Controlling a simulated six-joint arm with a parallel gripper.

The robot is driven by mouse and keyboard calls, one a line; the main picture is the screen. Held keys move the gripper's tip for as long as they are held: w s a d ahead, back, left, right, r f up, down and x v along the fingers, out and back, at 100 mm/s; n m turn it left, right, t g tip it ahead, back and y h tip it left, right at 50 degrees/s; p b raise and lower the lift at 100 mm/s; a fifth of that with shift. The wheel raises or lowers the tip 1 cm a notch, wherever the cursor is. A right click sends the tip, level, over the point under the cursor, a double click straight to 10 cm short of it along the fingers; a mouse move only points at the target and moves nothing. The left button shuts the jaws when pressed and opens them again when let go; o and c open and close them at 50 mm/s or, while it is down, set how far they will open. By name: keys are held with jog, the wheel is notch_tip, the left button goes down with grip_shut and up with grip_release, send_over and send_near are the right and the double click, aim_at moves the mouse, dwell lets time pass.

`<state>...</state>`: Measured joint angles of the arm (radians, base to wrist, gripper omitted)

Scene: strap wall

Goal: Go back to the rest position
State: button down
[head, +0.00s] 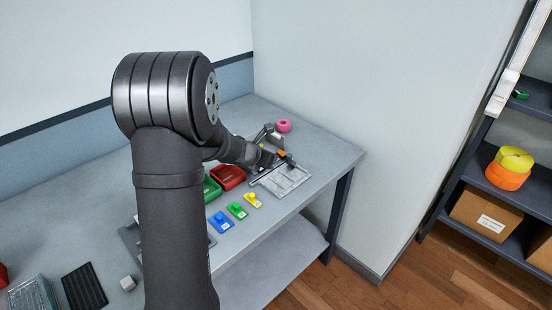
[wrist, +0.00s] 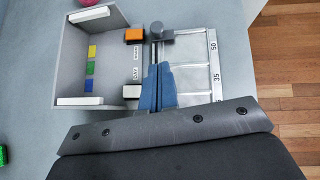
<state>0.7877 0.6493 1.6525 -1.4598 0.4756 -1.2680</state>
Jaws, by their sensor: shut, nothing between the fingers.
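My gripper (wrist: 159,88) shows in the wrist view with its two blue fingers together, shut and empty. Its tips are over the left part of a grey metal plate (wrist: 195,82) marked with numbers such as 50 and 35. In the head view my gripper (head: 272,160) is small and dark, above the same plate (head: 285,180) near the table's right end. Just beyond the fingertips is a grey cylinder with a dark block (wrist: 160,32). I cannot tell whether the fingers touch anything.
A grey open box (wrist: 75,55) with coloured squares and an orange-faced block (wrist: 133,35) stands left of the fingers. Red (head: 228,177) and green (head: 212,188) bins, coloured knobs (head: 237,210) and a pink ring (head: 283,126) are on the table. A shelf (head: 470,220) stands right.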

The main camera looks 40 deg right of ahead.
jog(key=shift+a+r, duration=0.2)
jog(key=shift+a, duration=0.1)
jog(key=shift+d+f, duration=0.1)
jog(key=shift+x, duration=4.6)
jog(key=shift+d, duration=0.1)
jog(key=c, duration=2.1)
grip_release()
